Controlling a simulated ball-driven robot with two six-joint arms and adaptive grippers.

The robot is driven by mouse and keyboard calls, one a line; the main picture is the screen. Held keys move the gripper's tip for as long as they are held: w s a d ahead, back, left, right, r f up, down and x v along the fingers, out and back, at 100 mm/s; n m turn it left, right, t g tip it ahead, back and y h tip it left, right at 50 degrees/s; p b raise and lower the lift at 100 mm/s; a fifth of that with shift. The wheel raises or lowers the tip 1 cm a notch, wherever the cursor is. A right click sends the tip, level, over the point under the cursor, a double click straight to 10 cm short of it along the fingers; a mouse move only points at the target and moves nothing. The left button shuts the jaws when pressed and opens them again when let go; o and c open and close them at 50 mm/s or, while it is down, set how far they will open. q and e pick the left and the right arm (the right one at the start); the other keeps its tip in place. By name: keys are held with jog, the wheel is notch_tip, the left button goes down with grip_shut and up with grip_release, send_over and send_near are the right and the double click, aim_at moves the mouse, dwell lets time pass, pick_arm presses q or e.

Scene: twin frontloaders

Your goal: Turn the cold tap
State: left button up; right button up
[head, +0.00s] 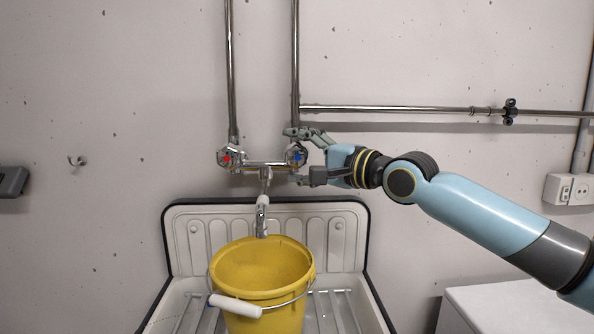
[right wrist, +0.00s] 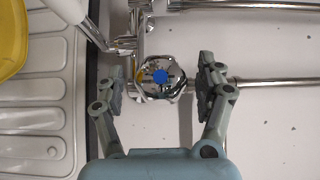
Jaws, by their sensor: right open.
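The cold tap (head: 297,156) is a chrome knob with a blue centre at the right end of the wall mixer. The hot tap (head: 227,157), with a red centre, is at the left end. My right gripper (head: 294,156) reaches in from the right, one finger above and one below the cold tap. In the right wrist view, the cold tap (right wrist: 160,78) lies between the open fingertips of my right gripper (right wrist: 160,80), with a visible gap on each side. Part of the knob is hidden by the gripper in the head view. My left gripper is out of view.
The spout (head: 262,215) hangs over a yellow bucket (head: 262,280) in a white sink (head: 335,235). Chrome pipes (head: 390,109) run up and right along the wall. A socket (head: 570,190) is at the far right. The wall left of the taps is mostly clear.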

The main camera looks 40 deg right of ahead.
jog(key=shift+w+a, duration=0.15)
jog(key=shift+w, duration=0.1)
jog(key=c, duration=1.2)
jog(key=shift+r+p, duration=0.15)
jog(key=shift+p, duration=0.35)
jog(key=n+g+h+p, duration=0.2)
jog(key=n+g+p, duration=0.2)
jog(key=p, duration=0.9)
jog(key=shift+r+g, duration=0.2)
jog(key=shift+g, duration=0.2)
jog(key=shift+f+n+g+h+p, duration=0.2)
jog(key=shift+n+g+h+p, duration=0.2)
jog(key=shift+n+h, duration=0.2)
jog(key=shift+f+n+g+h, duration=0.15)
jog(key=shift+n+g+h, duration=0.45)
jog(key=shift+g+h, duration=0.15)
